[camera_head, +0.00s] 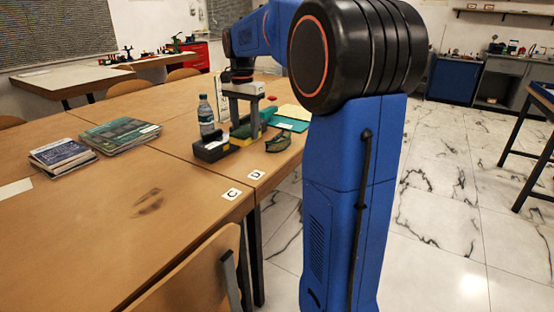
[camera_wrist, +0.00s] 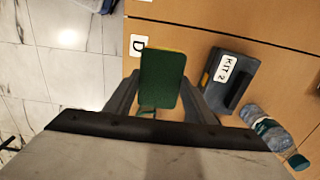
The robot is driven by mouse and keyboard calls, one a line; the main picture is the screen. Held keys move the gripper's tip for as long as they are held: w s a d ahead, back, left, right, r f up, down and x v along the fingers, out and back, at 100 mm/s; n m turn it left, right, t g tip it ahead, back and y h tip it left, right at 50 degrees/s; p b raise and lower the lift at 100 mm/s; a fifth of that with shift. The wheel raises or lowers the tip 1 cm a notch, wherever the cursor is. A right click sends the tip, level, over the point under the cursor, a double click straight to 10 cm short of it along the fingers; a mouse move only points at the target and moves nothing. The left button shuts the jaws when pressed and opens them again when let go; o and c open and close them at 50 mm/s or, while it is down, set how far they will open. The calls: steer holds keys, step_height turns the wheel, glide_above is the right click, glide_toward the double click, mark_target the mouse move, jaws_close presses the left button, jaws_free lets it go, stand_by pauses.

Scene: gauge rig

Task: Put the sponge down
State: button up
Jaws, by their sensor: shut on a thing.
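My gripper (camera_head: 243,121) reaches down over the near right part of the wooden table, its grey fingers on either side of the sponge (camera_head: 240,132). In the wrist view the sponge (camera_wrist: 162,78) is a dark green block with a thin yellow edge, held between the two fingers (camera_wrist: 158,96). It hides part of the table below it. I cannot tell whether its underside touches the tabletop.
A black KIT 2 box (camera_wrist: 238,86) lies beside the sponge; a water bottle (camera_head: 206,115) stands behind it. Green-framed goggles (camera_head: 278,142) lie near the table edge, with a teal folder (camera_head: 290,123) beyond. Books (camera_head: 120,135) lie left. The tabletop near the D label (camera_head: 257,174) is clear.

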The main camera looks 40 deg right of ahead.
mark_target(250, 141)
steer(key=f, duration=0.2)
steer(key=d+f, duration=0.1)
steer(key=f, duration=0.2)
steer(key=shift+s+d+f, duration=0.1)
steer(key=shift+s+d, duration=0.05)
steer(key=shift+f, duration=2.35)
steer(key=shift+f, duration=0.1)
steer(key=o, duration=1.1)
step_height(250, 141, up, 12)
steer(key=shift+r, duration=0.1)
